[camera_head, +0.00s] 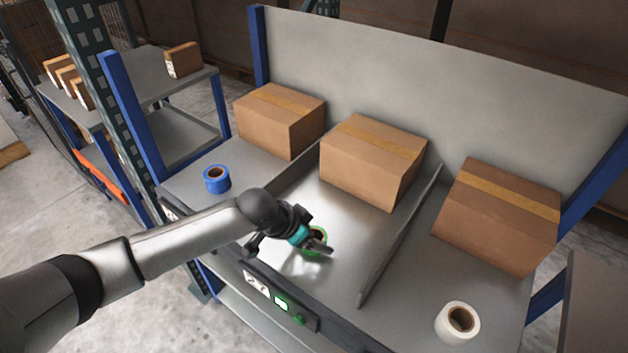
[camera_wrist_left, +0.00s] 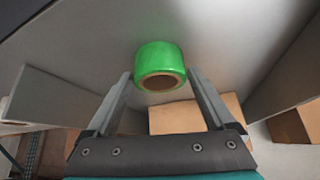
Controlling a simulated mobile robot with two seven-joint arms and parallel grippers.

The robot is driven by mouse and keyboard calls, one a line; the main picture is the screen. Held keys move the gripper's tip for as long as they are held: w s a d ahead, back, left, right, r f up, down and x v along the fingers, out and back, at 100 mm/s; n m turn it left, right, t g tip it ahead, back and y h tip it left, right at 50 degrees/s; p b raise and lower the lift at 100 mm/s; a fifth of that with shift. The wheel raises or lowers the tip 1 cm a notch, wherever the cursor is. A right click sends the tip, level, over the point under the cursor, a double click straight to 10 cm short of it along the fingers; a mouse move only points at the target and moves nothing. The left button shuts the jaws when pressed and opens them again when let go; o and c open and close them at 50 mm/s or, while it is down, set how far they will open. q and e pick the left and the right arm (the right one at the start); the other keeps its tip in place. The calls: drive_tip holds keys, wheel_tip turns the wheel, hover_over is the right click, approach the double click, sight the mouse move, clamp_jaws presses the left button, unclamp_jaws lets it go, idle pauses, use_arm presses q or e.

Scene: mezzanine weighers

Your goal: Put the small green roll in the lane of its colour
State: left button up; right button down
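The small green roll (camera_head: 321,235) is in the middle lane (camera_head: 345,266), near its front edge, partly hidden by my gripper. In the left wrist view the green roll (camera_wrist_left: 160,56) shows between the tips of my two fingers, with a narrow gap on each side. My left gripper (camera_head: 317,246) is over the roll in the head view; in the wrist view its fingers (camera_wrist_left: 160,76) are spread. I cannot tell whether the roll touches the lane floor. The front panel below this lane carries a lit green display (camera_head: 282,303) and a green button (camera_head: 299,319). My right gripper is not in view.
A blue roll (camera_head: 217,180) stands in the left lane and a white roll (camera_head: 457,322) in the right lane. Cardboard boxes (camera_head: 280,121), (camera_head: 373,160) and (camera_head: 497,215) fill the back of the lanes. Raised dividers (camera_head: 400,237) separate the lanes. A shelf (camera_head: 150,75) stands at left.

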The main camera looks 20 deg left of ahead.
use_arm(q)
drive_tip(key=shift+o, duration=0.7)
drive_tip(key=shift+r, duration=0.1)
drive_tip(key=shift+r, duration=0.2)
drive_tip(key=p+v, duration=0.3)
drive_tip(key=v, duration=1)
drive_tip(key=shift+d+p, duration=0.3)
drive_tip(key=shift+d, duration=0.1)
drive_tip(key=shift+r, duration=0.1)
